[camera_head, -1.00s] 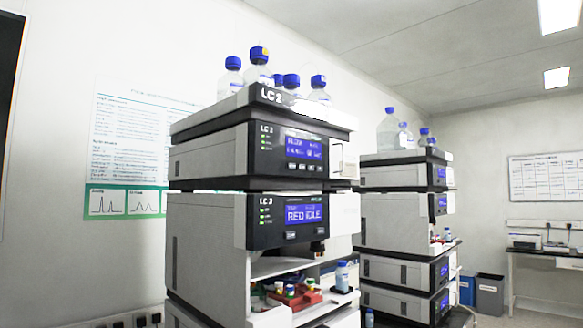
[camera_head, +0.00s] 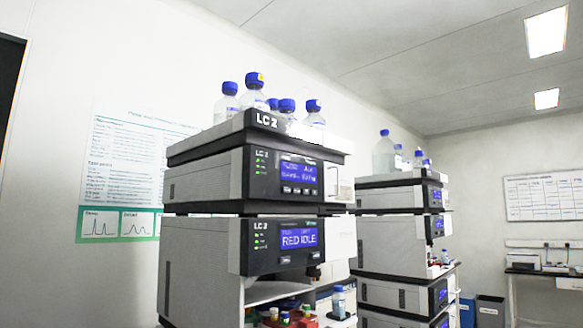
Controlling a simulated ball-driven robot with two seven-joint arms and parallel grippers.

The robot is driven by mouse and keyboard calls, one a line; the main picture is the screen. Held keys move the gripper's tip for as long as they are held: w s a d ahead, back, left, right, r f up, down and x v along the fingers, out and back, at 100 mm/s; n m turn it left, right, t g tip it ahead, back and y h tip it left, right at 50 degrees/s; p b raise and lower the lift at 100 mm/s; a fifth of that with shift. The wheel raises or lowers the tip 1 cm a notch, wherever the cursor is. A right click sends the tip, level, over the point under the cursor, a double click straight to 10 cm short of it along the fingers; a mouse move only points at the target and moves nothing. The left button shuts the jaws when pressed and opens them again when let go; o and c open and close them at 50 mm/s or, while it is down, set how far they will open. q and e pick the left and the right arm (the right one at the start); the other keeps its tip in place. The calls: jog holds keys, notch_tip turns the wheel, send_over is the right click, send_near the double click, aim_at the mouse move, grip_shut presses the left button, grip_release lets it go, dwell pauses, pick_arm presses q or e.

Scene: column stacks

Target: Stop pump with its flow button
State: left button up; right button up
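The near stack, marked LC 2 on its top tray (camera_head: 268,122), stands in the middle of the view. Its upper module (camera_head: 212,182) has a dark front panel with a lit blue screen (camera_head: 299,172), whose text is too blurred to read. A row of small buttons (camera_head: 296,190) sits under that screen, with small green lights to its left. I cannot tell which button is the flow button. Neither of my grippers is in view.
Blue-capped bottles (camera_head: 253,92) stand on top of the near stack. Vials and a small bottle (camera_head: 338,300) sit in its open lower bay. A second stack (camera_head: 385,250) stands behind to the right. Bins (camera_head: 489,310) and a side table (camera_head: 545,274) are farther right.

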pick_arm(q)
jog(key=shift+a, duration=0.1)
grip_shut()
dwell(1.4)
